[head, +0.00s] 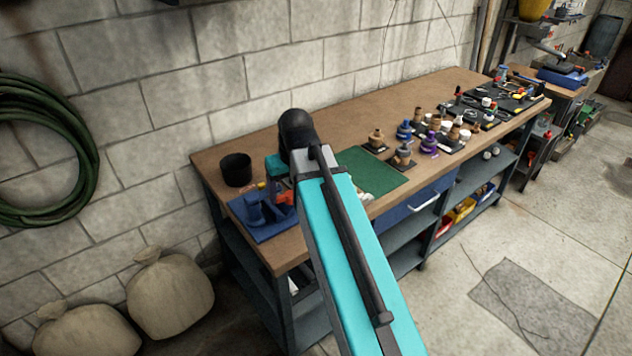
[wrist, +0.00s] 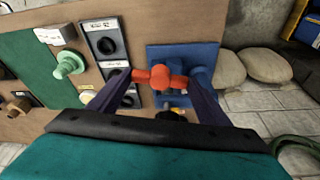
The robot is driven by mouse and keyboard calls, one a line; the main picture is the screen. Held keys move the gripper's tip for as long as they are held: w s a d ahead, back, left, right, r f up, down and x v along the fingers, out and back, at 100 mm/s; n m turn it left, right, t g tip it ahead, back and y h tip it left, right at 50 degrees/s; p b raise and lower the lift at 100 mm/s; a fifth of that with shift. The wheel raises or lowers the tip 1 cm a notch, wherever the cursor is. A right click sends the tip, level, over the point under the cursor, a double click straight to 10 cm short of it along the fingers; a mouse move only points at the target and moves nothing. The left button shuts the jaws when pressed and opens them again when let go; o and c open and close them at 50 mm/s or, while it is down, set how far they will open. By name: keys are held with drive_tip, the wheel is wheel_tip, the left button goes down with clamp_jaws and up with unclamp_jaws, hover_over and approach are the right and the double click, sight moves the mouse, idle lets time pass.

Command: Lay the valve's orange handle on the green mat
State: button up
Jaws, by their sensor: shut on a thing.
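The orange handle (wrist: 160,77) is between the two dark fingers of my gripper (wrist: 159,80) in the wrist view, and the gripper is shut on it. It is over the blue valve (wrist: 200,78) on a blue plate (wrist: 180,52). I cannot tell whether handle and valve still touch. In the wrist view the mat (wrist: 30,62) is at the left.
Black dial panels (wrist: 103,40) lie between the blue plate and the mat. A pale green fitting (wrist: 68,64) stands near the mat's edge. A black cup (head: 236,170) stands at the bench's left. Several purple and brown fittings (head: 430,142) stand right of the mat.

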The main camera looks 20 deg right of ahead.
drive_tip(key=a, duration=0.2)
drive_tip(key=s+a, duration=0.1)
drive_tip(key=a, duration=0.2)
drive_tip(key=shift+a+f, duration=0.1)
drive_tip(key=shift+a, duration=0.15)
drive_tip(key=shift+d, duration=0.15)
